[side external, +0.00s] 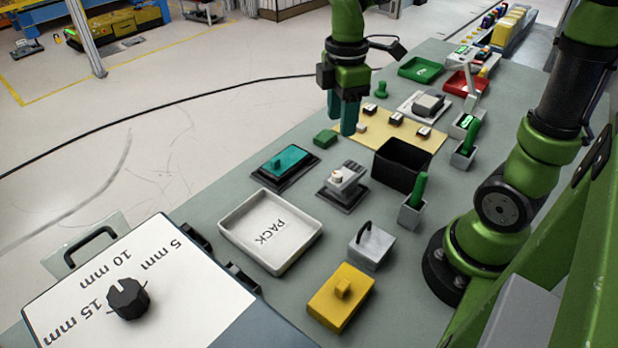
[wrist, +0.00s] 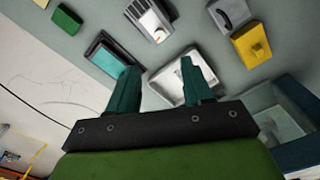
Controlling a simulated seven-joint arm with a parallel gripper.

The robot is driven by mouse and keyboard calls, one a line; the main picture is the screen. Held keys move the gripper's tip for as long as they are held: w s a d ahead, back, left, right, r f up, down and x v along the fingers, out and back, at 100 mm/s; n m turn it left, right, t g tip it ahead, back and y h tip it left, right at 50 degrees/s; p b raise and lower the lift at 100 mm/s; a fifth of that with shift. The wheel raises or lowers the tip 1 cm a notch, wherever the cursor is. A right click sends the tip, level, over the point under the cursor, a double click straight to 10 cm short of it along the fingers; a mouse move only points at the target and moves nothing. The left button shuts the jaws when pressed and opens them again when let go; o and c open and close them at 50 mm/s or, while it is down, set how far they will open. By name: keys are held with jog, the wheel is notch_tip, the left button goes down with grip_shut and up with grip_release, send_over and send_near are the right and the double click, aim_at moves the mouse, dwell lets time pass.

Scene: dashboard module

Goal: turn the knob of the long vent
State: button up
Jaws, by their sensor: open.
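My gripper (side external: 341,126) points down with its two teal fingers apart and nothing between them, above the table near the left edge of a tan mat. A grey slatted unit with a small pale knob (side external: 343,180) sits on a dark base and looks like a vent. It also shows in the wrist view (wrist: 148,18), beyond my fingers. Left of it is a teal block with a small knob (side external: 286,163) on a black base, also in the wrist view (wrist: 112,57). I cannot tell for certain which part is called the long vent. My gripper is apart from both.
A white PACK tray (side external: 230,228), a black bin (side external: 402,165), a grey block with a handle (side external: 371,247) and a yellow block (side external: 341,298) stand nearby. A dial panel (side external: 190,275) is at front left. A green block (side external: 325,138) lies near my fingers.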

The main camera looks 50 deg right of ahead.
aim_at(337, 174)
notch_tip(337, 174, down, 13)
jog(key=shift+f, duration=0.2)
jog(key=shift+c, duration=0.3)
